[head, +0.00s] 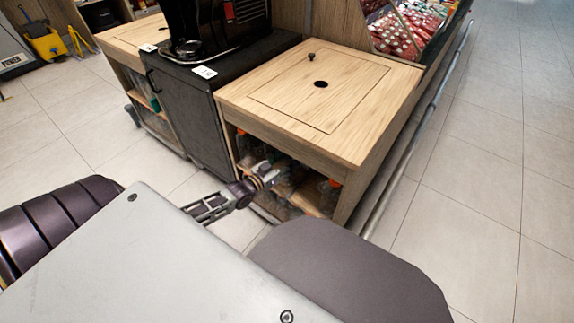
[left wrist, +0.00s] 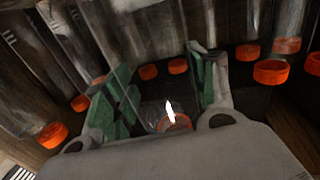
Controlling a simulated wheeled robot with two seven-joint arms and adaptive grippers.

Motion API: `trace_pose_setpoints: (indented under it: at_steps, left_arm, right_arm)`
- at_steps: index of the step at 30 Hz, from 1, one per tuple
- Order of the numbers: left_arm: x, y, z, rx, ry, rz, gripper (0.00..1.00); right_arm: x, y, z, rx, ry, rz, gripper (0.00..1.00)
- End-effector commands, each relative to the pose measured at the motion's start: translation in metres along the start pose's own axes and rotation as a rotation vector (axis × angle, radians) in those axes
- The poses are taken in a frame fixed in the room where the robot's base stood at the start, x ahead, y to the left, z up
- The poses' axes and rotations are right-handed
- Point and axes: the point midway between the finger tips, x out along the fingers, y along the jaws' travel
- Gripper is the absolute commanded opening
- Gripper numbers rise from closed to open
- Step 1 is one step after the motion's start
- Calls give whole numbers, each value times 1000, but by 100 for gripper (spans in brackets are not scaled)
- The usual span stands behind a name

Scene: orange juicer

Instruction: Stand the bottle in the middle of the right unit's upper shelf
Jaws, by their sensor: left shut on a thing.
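The right unit (head: 330,85) has a light wooden top and open shelves at its front. My left gripper (head: 266,177) reaches into its upper shelf opening. In the left wrist view the gripper's green-padded fingers (left wrist: 160,88) are shut on a clear bottle (left wrist: 176,123) with an orange cap. The bottle's lower part is hard to make out. Whether it touches the shelf cannot be told. My right gripper is not in view.
Several clear bottles with orange caps (left wrist: 271,72) stand close around the gripper inside the unit. A dark cabinet (head: 190,110) with a black machine adjoins on the left. A metal rail (head: 420,125) runs along the right side. The tiled floor (head: 470,210) at right is clear.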

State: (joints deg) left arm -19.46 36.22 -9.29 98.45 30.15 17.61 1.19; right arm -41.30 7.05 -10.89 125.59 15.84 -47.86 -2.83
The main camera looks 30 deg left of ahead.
Motion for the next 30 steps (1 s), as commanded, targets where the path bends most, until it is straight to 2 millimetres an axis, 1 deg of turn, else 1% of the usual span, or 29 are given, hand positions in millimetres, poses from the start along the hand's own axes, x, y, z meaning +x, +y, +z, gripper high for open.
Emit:
trace_pose_setpoints:
  at_steps: [1, 6, 23, 24, 28, 30]
  left_arm:
    - [0, 0, 6, 0, 0, 0, 35]
    - [0, 0, 15, 0, 0, 1, 35]
    - [0, 0, 18, 0, 0, 0, 35]
    - [0, 0, 18, 0, 0, 0, 61]
    - [0, 0, 18, 0, 0, 0, 78]
    - [0, 0, 18, 0, 0, 0, 78]
  right_arm:
    - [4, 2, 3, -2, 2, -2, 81]
    - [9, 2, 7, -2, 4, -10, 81]
    - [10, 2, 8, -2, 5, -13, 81]
    - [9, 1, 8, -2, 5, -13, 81]
    - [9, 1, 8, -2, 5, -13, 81]
    - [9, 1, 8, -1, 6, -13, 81]
